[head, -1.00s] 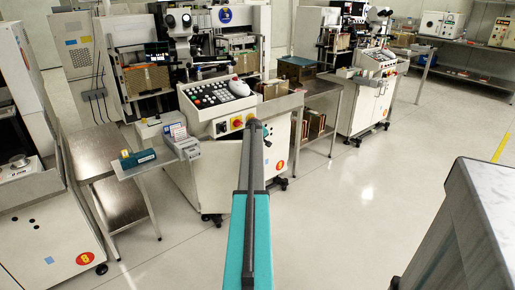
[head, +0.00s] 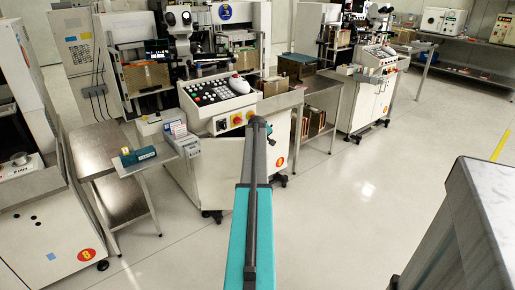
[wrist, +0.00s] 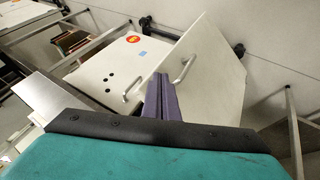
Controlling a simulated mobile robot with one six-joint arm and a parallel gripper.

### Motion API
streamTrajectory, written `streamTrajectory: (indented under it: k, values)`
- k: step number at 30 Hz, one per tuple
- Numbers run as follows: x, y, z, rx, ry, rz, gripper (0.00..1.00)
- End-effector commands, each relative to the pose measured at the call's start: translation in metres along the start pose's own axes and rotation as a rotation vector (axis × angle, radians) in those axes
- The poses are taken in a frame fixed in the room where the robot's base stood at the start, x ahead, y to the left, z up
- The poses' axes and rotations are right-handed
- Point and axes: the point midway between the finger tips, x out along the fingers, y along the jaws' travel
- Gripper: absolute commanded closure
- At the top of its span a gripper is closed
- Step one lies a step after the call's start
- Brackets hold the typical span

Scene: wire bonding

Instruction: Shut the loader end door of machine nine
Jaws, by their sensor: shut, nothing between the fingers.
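Machine nine appears to be the middle white machine (head: 215,170) in the head view; the number on its round red label (head: 280,163) is too small to read. In the wrist view a white door (wrist: 215,80) with a bar handle (wrist: 185,68) stands out at an angle from the white machine front, so it looks open. My gripper (wrist: 160,88) shows there as purple fingers, shut and empty. Its tips overlap the door's left edge near the handle; I cannot tell whether they touch.
Machine eight (head: 50,235) stands at the left. A steel table (head: 110,180) and a small shelf with a teal device (head: 138,155) lie between the machines. Another table (head: 320,95) stands to the right of the middle machine. The floor (head: 350,215) at the right is open.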

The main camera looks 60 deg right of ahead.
Motion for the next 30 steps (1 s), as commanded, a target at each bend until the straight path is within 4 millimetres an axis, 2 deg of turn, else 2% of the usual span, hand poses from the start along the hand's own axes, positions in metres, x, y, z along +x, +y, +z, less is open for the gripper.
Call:
streamTrajectory:
  k: [1, 6, 12, 26, 30]
  values:
    - [-0.01, 0.004, 0.003, 0.002, 0.001, 0.002, 1.0]
    - [-0.033, 0.015, 0.008, 0.001, 0.001, 0.001, 1.0]
    - [-0.051, 0.023, 0.011, 0.001, 0.001, 0.0, 1.0]
    - [-0.057, 0.026, 0.012, 0.0, 0.001, -0.001, 1.0]
    - [-0.055, 0.018, 0.01, -0.003, 0.001, -0.008, 1.0]
